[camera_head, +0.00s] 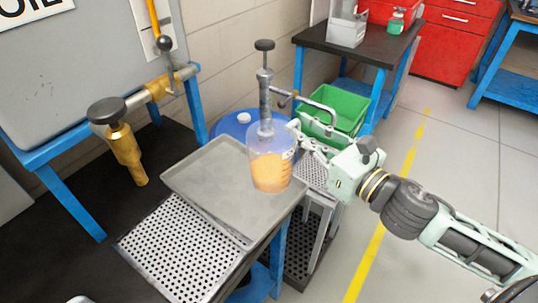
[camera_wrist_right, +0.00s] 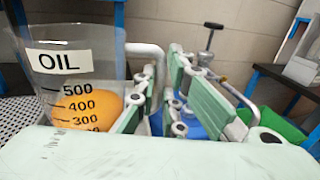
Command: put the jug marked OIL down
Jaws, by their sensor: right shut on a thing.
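The clear jug marked OIL (camera_head: 270,170) has orange contents and appears upright over the right part of a grey metal tray (camera_head: 190,178). I cannot tell whether its base touches the tray. In the right wrist view the jug (camera_wrist_right: 75,50) shows its OIL label and a number scale at the left; its base is hidden. My right gripper (camera_head: 308,143) comes in from the right and is shut on the jug's handle side. In the wrist view its fingers (camera_wrist_right: 165,90) are beside the pale handle. My left gripper is not in view.
A perforated drain plate (camera_head: 180,250) lies in front of the tray. A hand pump (camera_head: 265,85) on a blue drum (camera_head: 225,125) stands behind the jug. A brass tap (camera_head: 122,145) hangs at left. A green crate (camera_head: 345,108) and a dark-topped table (camera_head: 345,45) are behind.

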